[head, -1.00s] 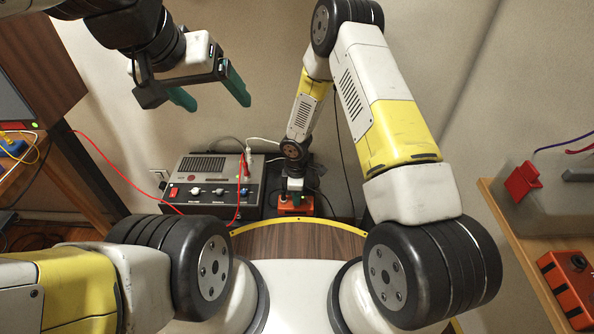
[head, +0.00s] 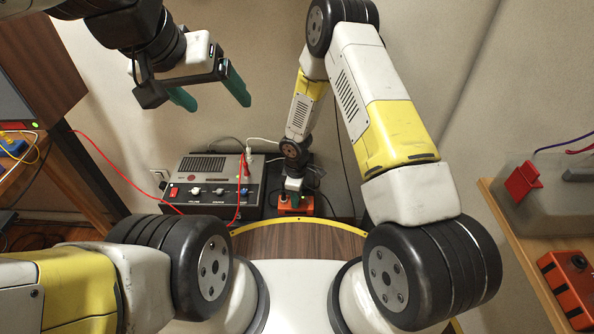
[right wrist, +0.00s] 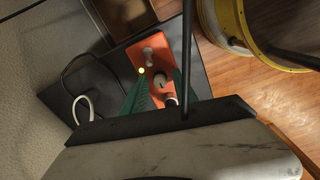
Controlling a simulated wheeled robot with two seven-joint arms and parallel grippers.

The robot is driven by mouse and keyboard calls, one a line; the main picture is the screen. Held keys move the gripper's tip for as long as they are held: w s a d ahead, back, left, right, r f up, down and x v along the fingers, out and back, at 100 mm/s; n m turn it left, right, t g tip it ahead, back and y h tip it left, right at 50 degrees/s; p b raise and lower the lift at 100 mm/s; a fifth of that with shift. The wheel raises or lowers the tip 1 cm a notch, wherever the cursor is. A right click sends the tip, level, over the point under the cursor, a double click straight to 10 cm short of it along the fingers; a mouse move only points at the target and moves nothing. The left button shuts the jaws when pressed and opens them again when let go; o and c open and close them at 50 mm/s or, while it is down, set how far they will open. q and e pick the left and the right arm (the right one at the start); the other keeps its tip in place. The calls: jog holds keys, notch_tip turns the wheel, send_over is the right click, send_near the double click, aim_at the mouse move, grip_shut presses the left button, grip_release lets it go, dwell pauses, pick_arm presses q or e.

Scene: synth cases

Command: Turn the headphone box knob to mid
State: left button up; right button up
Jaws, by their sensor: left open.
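A small orange box (head: 300,209), which I take to be the headphone box, sits on a dark surface against the back wall. In the right wrist view the orange box (right wrist: 133,54) shows small knobs along its top and a glowing yellow light. My right gripper (right wrist: 160,76) is over it, its green fingers apart on either side of a knob (right wrist: 159,80), with gaps visible. Where the knob points is too small to tell. In the head view my right gripper (head: 293,190) is small and partly hidden. My left gripper (head: 212,95) is open and empty, high at the upper left.
A grey device (head: 208,185) with several knobs and a red switch stands left of the orange box, with red and white cables plugged in. Another orange box (head: 572,285) lies on the right shelf near a grey case (head: 555,200). A red cable hangs across the left.

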jog(key=shift+r, duration=0.1)
notch_tip(320, 180, up, 8)
jog(key=shift+s+f, duration=0.15)
jog(key=shift+f, duration=0.05)
dwell(0.4)
dwell(0.3)
jog(key=s+d+r+m+t, duration=0.1)
jog(key=d+r+m, duration=0.25)
jog(key=r, duration=0.55)
jog(key=d+r+m+t, duration=0.15)
jog(key=d+r, duration=0.25)
jog(key=r, duration=0.6)
jog(key=s+d+r+m, duration=0.1)
jog(key=d+r+m, duration=0.2)
jog(key=r, duration=0.6)
jog(key=s+d+r+m+t+y, duration=0.1)
jog(key=s+d+r+m, duration=0.1)
jog(key=s+r, duration=0.5)
jog(key=s+d+r+m+t+y, duration=0.1)
jog(key=s+r+m, duration=0.4)
jog(key=s, duration=0.5)
jog(key=shift+s+d+r+t, duration=0.15)
jog(key=shift+d+r+t, duration=0.55)
jog(key=shift+r, duration=0.25)
